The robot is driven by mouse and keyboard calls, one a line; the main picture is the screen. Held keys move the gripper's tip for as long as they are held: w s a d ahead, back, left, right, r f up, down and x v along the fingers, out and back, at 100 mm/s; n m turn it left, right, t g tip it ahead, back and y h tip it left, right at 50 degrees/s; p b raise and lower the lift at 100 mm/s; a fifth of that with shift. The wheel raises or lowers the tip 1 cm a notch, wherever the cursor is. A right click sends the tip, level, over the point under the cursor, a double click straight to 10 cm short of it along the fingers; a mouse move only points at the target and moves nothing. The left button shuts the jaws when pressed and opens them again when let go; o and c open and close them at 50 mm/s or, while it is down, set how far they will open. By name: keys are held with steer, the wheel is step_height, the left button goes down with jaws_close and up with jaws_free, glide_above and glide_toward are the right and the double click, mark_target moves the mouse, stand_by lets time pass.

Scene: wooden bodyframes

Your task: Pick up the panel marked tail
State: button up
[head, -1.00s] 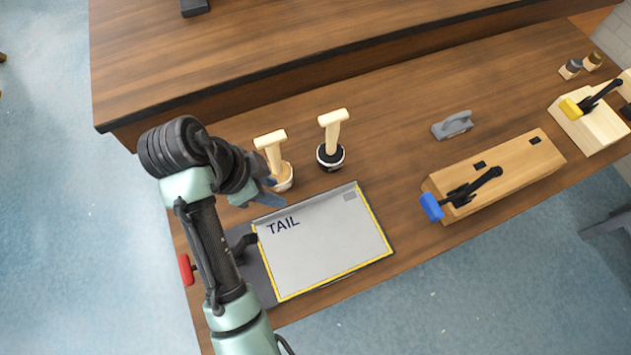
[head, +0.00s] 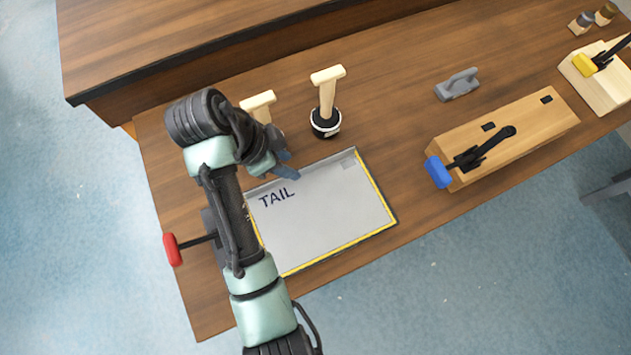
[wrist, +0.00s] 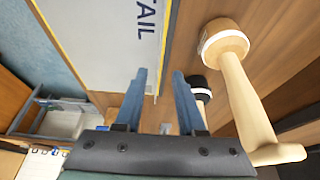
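The panel marked TAIL (head: 325,215) is a flat grey sheet with yellow edging, lying on the wooden bench (head: 400,120). The panel also shows at the top of the wrist view (wrist: 110,30). My gripper (head: 292,172) is over the panel's far edge, close to its label, in the head view. In the wrist view its two blue fingers (wrist: 158,78) stand apart with nothing between them. The panel's near left part is hidden behind my arm in the head view.
Two wooden-handled tools stand behind the panel: one with a black base (head: 327,100), one partly hidden (head: 258,105). A red-handled clamp (head: 172,250) is at the left edge. A wooden block with a blue-handled clamp (head: 437,172) and a grey tool (head: 458,86) are to the right.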

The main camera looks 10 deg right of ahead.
mark_target(301, 170)
steer(key=x, duration=0.4)
steer(key=shift+d+f, duration=0.15)
steer(key=shift+d, duration=0.1)
steer(key=shift+c, duration=0.3)
jaws_close()
stand_by(0.9)
